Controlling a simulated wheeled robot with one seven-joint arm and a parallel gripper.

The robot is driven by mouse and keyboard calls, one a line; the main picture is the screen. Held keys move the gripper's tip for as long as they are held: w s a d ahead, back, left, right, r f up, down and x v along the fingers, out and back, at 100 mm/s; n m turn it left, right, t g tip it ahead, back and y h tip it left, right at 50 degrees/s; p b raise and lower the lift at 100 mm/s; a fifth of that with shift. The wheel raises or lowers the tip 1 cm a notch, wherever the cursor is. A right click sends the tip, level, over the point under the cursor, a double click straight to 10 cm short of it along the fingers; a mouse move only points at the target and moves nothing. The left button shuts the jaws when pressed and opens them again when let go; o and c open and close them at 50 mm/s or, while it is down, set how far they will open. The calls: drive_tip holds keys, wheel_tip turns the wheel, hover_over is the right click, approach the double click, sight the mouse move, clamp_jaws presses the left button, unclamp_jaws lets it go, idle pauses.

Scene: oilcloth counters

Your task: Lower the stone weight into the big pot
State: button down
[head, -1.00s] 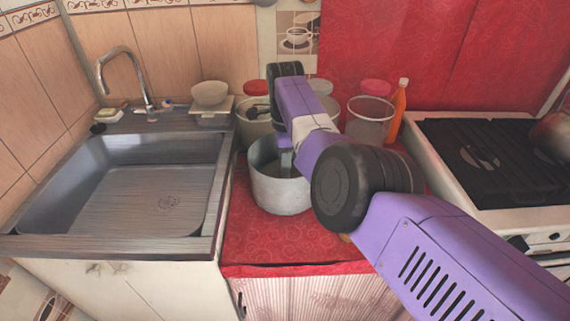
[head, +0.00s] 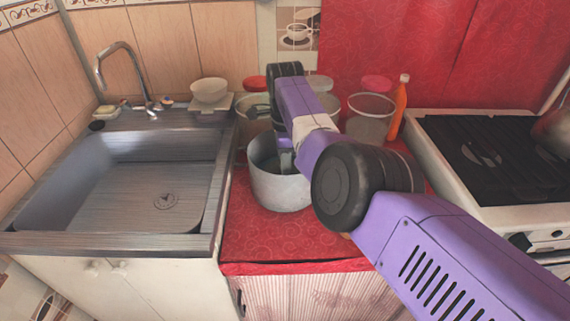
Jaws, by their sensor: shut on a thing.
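The big pot (head: 279,190) is a grey metal pot standing upright on the red oilcloth counter, in the middle of the head view. My gripper (head: 286,158) points down at the pot's mouth, and its lower end is inside the rim in the picture. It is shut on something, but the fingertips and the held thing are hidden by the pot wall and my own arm. I cannot make out the stone weight. My purple arm covers the pot's right side.
A steel sink (head: 130,190) lies left of the pot. Behind the pot stand several jars, a clear container (head: 370,118) and an orange bottle (head: 399,108). A stove (head: 500,150) is at the right. The red counter (head: 265,240) in front of the pot is clear.

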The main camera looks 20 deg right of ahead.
idle(0.3)
drive_tip(key=c, duration=1)
unclamp_jaws()
drive_tip(key=shift+o, duration=0.2)
drive_tip(key=shift+f, duration=0.15)
